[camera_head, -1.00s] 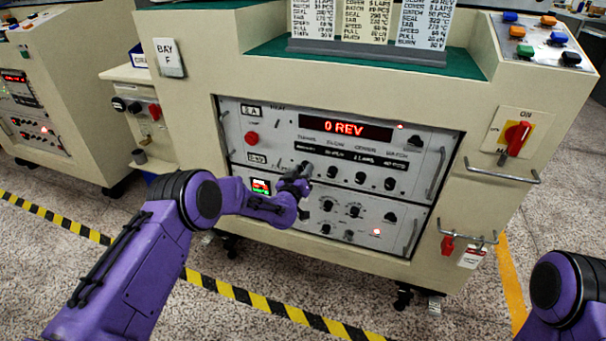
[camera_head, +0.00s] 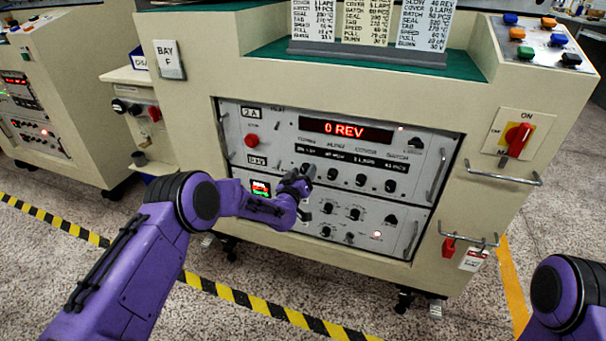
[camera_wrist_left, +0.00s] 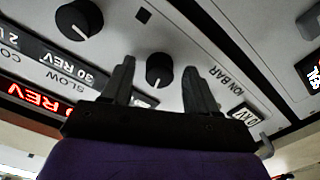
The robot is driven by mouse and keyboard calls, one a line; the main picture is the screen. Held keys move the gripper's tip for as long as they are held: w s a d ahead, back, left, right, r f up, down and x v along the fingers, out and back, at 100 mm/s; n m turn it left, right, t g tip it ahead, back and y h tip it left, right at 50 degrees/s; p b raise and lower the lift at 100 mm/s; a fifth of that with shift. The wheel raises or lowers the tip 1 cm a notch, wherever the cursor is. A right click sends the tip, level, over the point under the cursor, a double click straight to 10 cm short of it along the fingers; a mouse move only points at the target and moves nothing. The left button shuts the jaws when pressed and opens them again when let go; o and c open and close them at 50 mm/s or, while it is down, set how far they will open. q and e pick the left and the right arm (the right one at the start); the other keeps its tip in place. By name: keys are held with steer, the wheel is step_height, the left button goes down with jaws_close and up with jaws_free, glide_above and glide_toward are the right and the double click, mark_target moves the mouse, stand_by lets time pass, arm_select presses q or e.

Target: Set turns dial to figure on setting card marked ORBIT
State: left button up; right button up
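The control panel (camera_head: 345,165) has a red display (camera_head: 345,130) reading 0 REV. Below it is a row of black knobs. My left gripper (camera_head: 301,184) is at the left end of this row. In the left wrist view, the turns dial (camera_wrist_left: 159,70), a black round knob, lies between the spread fingers of the left gripper (camera_wrist_left: 159,68), with a gap on each side. My right gripper is out of view.
The neighbouring knob, labelled SLOW, (camera_wrist_left: 80,18) is close beside the gripper. Metal handles (camera_head: 436,175) flank the panel. A red rotary switch (camera_head: 518,139) is on the right. Several coloured buttons (camera_head: 540,41) are at top right. The floor in front carries striped tape (camera_head: 250,300).

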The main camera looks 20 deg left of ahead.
arm_select(q)
steer(key=s+p, duration=0.2)
steer(key=s, duration=0.8)
steer(key=shift+s+a, duration=0.2)
steer(key=shift+s, duration=0.1)
